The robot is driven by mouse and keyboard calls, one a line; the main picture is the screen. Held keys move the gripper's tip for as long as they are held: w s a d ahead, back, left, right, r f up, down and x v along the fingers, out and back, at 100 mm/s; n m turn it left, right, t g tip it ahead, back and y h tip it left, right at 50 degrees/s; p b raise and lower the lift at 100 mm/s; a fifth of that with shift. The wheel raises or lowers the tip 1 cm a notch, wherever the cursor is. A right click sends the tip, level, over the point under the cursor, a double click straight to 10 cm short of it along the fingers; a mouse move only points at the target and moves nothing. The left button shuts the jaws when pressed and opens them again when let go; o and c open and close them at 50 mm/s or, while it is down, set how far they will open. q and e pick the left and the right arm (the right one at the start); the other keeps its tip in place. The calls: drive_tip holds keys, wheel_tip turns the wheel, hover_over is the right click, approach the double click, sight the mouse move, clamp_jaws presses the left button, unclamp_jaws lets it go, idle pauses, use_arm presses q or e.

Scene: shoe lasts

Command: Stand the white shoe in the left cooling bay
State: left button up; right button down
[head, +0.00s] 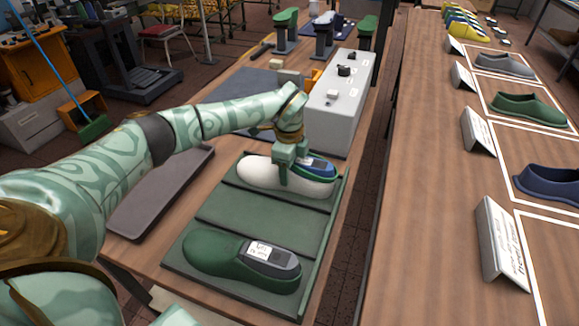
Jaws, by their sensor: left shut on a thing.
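The white shoe (255,172) lies in the far bay of a dark green tray (262,226) on the left-hand table. A blue and grey block with a small screen (318,167) sits in its heel end. My left gripper (284,180) reaches down from above and is shut on the white shoe near its middle; its fingers hide part of the shoe. The shoe appears level, and I cannot tell whether it is clear of the tray. A green shoe (212,252) with a grey block in it lies in the tray's near bay. My right gripper is not in view.
The tray's middle bay is empty. A flat grey tray (160,192) lies to the left, and a white box with knobs (337,108) stands behind. The right-hand table (418,200) has white-outlined spaces with shoes (530,108) and upright cards (500,240); a gap separates the tables.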

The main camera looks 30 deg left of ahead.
use_arm(q)
drive_tip(key=shift+f, duration=0.1)
idle(0.5)
drive_tip(key=o, duration=1.6)
wheel_tip(320, 180, up, 16)
drive_tip(key=p, duration=0.3)
drive_tip(key=shift+p, duration=0.35)
drive_tip(key=shift+s, duration=0.1)
